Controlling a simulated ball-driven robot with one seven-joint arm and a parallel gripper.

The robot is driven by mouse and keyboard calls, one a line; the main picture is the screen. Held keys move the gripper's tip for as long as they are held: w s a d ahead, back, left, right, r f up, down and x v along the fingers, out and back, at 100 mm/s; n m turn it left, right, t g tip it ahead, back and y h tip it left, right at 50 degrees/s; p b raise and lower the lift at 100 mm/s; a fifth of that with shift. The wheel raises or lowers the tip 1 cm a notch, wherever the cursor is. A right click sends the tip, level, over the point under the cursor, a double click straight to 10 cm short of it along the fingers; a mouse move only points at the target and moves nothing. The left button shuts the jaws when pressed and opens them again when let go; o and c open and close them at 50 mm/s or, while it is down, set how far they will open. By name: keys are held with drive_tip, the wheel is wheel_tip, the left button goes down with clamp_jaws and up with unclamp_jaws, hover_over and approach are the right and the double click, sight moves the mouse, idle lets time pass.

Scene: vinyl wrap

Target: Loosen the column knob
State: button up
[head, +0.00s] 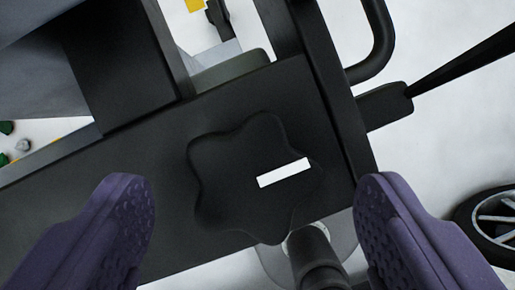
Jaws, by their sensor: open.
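The column knob (225,180) is a black, lobed star-shaped knob with a white bar mark across its face. It sits on a flat black plate (120,170) in the middle of the head view. My gripper (258,200) is open, with one purple finger to the left of the knob and one to the right. Both fingertips are apart from the knob in the picture, with a wide gap between them. How far the fingertips are from the knob in depth I cannot tell.
Black bars (330,110) run along the plate's right side. A curved black handle (382,40) and a dark rod (465,60) lie at upper right. A wheel (492,222) shows at the right edge. A dark post (316,258) stands below the knob. Pale floor (440,130) is clear at right.

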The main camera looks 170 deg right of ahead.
drive_tip(key=shift+w+a+f, duration=0.1)
drive_tip(key=shift+w+f, duration=0.15)
drive_tip(key=shift+f, duration=0.35)
drive_tip(key=shift+c, duration=0.4)
drive_tip(key=c, duration=1)
drive_tip(key=shift+o, duration=0.2)
